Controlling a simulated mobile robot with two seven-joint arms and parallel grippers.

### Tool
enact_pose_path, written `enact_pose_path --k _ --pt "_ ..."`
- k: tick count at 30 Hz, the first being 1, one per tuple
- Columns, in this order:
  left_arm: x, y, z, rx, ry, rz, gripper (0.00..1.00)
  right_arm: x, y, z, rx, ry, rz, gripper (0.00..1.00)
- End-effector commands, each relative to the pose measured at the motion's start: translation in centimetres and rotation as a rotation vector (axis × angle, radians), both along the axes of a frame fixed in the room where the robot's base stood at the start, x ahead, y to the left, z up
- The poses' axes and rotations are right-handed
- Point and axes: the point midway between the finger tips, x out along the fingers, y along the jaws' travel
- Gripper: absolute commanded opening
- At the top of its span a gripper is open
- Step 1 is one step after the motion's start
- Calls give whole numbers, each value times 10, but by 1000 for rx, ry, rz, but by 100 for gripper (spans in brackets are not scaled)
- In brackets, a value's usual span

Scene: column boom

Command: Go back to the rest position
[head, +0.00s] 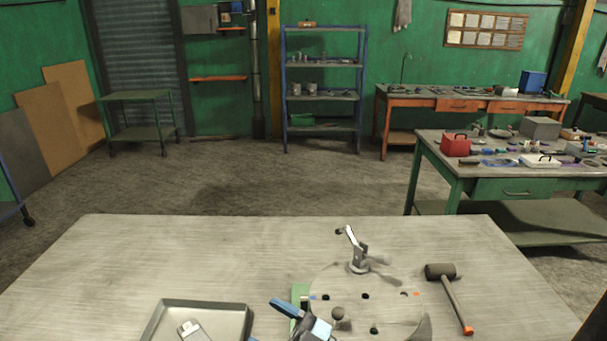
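Neither of my grippers can be made out in the head view. On the pale wooden table (170,250) in front of me lies a round grey disc (390,312) with several dark holes and small coloured marks. A metal piece with an upright lever (357,252) stands at its back edge. A blue-and-dark tool (300,314) overlaps the disc's left side, next to a green piece (299,294); its lower end is cut off. A dark round knob (338,314) is beside it.
A grey tray (205,303) at front left holds a pale, partly cut-off item (192,330). A mallet (450,292) lies right of the disc. The table's left and back left are clear. A green workbench (520,183) stands beyond at right; open floor (270,185) lies behind the table.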

Motion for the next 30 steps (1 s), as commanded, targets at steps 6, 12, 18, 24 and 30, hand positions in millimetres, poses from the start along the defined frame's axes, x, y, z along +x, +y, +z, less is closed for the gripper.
enact_pose_path --k 6,12,18,24,30 --pt "0 0 11 0 0 1 72 0 -95 -76 26 349 -472 65" --pt "0 0 19 0 -1 2 72 -54 -184 -172 -146 711 -776 65" --pt "-1 0 23 0 -1 2 72 -124 -236 -232 -329 970 -878 65" --pt "-1 0 24 0 0 2 72 -151 -252 -248 -396 1052 -889 65" --pt "-1 0 24 0 0 2 72 -151 -252 -248 -396 1052 -889 65"
